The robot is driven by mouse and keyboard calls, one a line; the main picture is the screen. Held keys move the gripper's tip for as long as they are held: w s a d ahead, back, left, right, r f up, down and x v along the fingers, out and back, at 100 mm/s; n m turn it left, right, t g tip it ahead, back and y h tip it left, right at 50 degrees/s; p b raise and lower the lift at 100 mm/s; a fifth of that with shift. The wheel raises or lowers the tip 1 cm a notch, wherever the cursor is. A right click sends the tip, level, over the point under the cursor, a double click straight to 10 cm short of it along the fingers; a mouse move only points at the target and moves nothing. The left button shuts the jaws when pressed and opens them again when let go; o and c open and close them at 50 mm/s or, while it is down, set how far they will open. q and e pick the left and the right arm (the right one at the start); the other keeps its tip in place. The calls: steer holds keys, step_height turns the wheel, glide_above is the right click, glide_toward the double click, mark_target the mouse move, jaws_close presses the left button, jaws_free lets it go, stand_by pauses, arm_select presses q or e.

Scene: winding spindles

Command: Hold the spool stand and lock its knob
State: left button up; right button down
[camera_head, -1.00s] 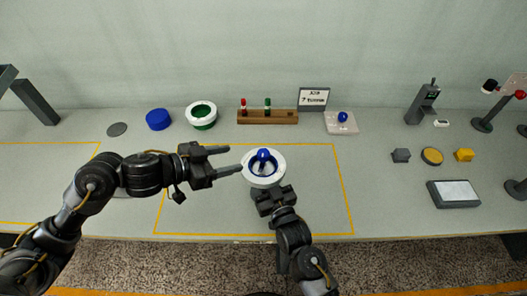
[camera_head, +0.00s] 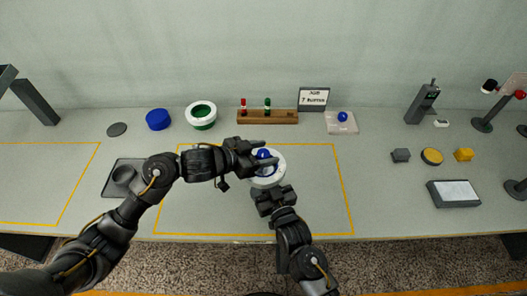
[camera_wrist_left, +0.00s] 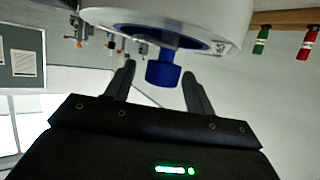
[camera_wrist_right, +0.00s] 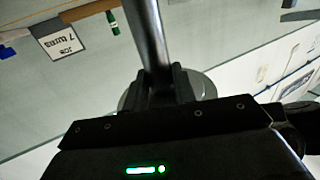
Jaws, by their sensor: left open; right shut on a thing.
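The spool stand carries a white spool (camera_head: 280,170) with a blue centre and a blue knob (camera_head: 265,155) on it, inside the yellow-outlined area. My left gripper (camera_head: 262,152) is over the spool with open fingers. In the left wrist view the blue knob (camera_wrist_left: 162,72) lies between the two fingers, with a gap on each side. My right gripper (camera_head: 268,188) is at the front side of the stand. In the right wrist view it is shut on the stand's dark post (camera_wrist_right: 147,35); a grey round base (camera_wrist_right: 203,86) shows behind. The spool hides the post in the head view.
A wooden rack (camera_head: 268,117), a small sign (camera_head: 313,98) and a clear plate with a blue ball (camera_head: 342,117) are behind. A dark tray (camera_head: 113,190) lies left.

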arm_select(q)
steer(key=c, duration=1)
